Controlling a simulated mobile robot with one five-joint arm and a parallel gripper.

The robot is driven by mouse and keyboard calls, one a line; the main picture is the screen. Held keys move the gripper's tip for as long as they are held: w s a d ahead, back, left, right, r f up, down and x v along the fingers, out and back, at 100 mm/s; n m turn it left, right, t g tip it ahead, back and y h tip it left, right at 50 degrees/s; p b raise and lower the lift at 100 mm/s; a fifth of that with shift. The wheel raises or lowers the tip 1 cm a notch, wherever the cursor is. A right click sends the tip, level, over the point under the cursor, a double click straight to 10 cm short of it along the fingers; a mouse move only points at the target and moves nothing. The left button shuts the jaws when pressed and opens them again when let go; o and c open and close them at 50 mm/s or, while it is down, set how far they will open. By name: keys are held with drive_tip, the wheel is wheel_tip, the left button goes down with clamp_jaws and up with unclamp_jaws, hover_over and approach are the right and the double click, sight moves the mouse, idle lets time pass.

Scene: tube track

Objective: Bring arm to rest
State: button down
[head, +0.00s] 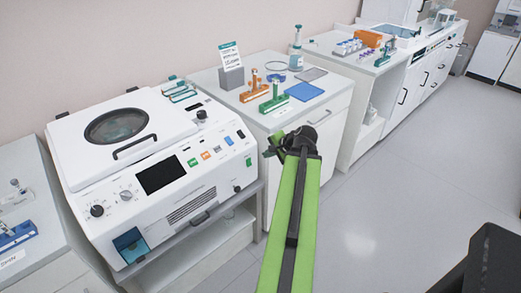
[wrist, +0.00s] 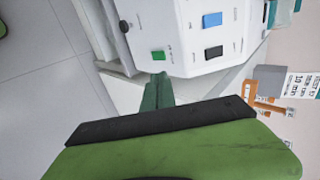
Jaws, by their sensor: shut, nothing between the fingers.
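My green arm reaches up from the bottom of the head view to a dark joint. My gripper (head: 268,153) is beyond that joint, bent to the left, small and dark there. It appears in front of the gap between the white machine (head: 165,200) and the counter (head: 330,125). In the wrist view, the narrow dark-green fingers (wrist: 157,92) are together and empty, pointing toward the machine's button panel (wrist: 205,35). A wide green and black part of mine covers the lower wrist view. I cannot tell the exact distance from fingers to panel.
On the counter are an orange stand (head: 253,88), a green stand (head: 274,98), a blue pad (head: 304,91), a sign (head: 231,60) and a bottle (head: 296,48). More counters run along the wall. The floor (head: 400,190) at the right is clear.

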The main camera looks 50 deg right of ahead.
drive_tip(key=shift+p+v, duration=0.3)
drive_tip(key=shift+v, duration=0.5)
drive_tip(key=shift+w, duration=0.1)
